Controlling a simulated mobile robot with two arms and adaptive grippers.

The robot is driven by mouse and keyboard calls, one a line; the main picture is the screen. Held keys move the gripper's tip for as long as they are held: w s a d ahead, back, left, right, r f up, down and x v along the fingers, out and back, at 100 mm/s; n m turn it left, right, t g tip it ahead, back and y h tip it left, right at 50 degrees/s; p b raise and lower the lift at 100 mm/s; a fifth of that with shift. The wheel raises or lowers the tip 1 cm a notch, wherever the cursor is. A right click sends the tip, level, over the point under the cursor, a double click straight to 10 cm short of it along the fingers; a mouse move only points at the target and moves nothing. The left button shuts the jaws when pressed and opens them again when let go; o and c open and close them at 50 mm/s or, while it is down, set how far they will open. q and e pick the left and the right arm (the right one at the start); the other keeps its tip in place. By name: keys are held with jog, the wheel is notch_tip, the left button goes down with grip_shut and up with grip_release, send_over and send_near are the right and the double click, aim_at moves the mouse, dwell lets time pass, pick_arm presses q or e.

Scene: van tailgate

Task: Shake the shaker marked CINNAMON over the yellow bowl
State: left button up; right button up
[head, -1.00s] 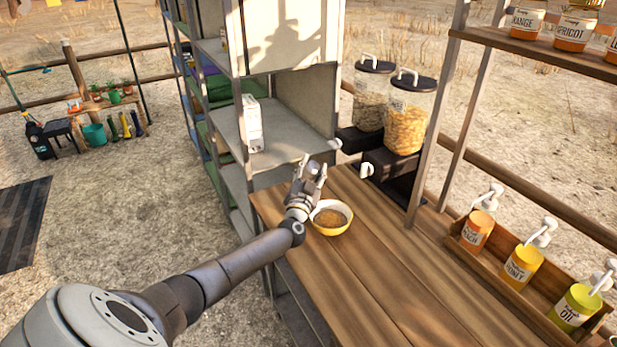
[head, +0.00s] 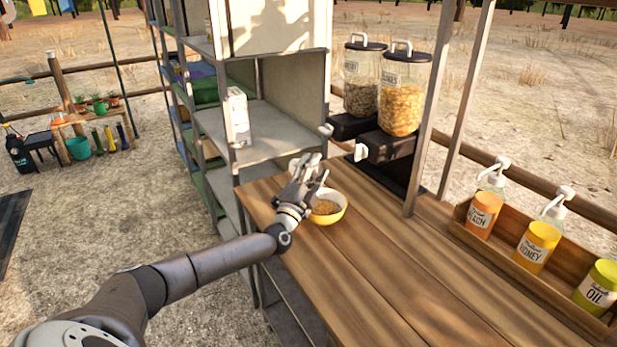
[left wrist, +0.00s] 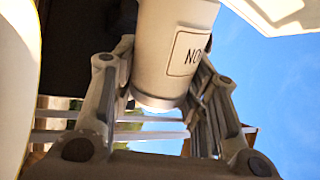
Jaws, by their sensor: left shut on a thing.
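The yellow bowl (head: 338,216) stands on the wooden counter near its left end, with brown contents inside. My left gripper (head: 306,172) is at the bowl's far left side in the head view and covers part of its rim. In the left wrist view, my left gripper (left wrist: 165,95) is shut on a pale cylindrical shaker (left wrist: 163,60). Its label shows only the letters "NO"; the rest is out of sight. In the head view the shaker is mostly hidden by the fingers, so its tilt is hard to tell. My right gripper is not in view.
Two cereal dispensers (head: 402,95) stand behind the bowl. A rack of sauce pump bottles (head: 483,215) is on the right, and a metal shelf (head: 265,132) with a white carton (head: 237,118) is on the left. The counter's front (head: 400,290) is clear.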

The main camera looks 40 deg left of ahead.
pick_arm(q)
jog(key=m+b, duration=0.1)
jog(key=f+m+h+b, duration=0.1)
jog(key=shift+d+m, duration=0.3)
jog(key=shift+d, duration=0.1)
jog(key=shift+w+r+m+h+p, duration=0.1)
jog(key=shift+r+m+h+p, duration=0.25)
jog(key=shift+m+p, duration=0.3)
jog(key=m+h+p, duration=0.1)
jog(key=m, duration=0.1)
jog(key=m+h, duration=0.1)
jog(key=m, duration=0.1)
jog(key=shift+d+f+p, duration=0.15)
jog(key=shift+f+p, duration=0.05)
jog(key=shift+p, duration=0.2)
jog(key=shift+d+f+m+h+p, duration=0.1)
jog(key=shift+f+m+h+p, duration=0.15)
jog(key=shift+m+h, duration=0.6)
jog(key=shift+f+m+h+p, duration=0.1)
jog(key=shift+m+h+p, duration=0.15)
jog(key=shift+m, duration=1.15)
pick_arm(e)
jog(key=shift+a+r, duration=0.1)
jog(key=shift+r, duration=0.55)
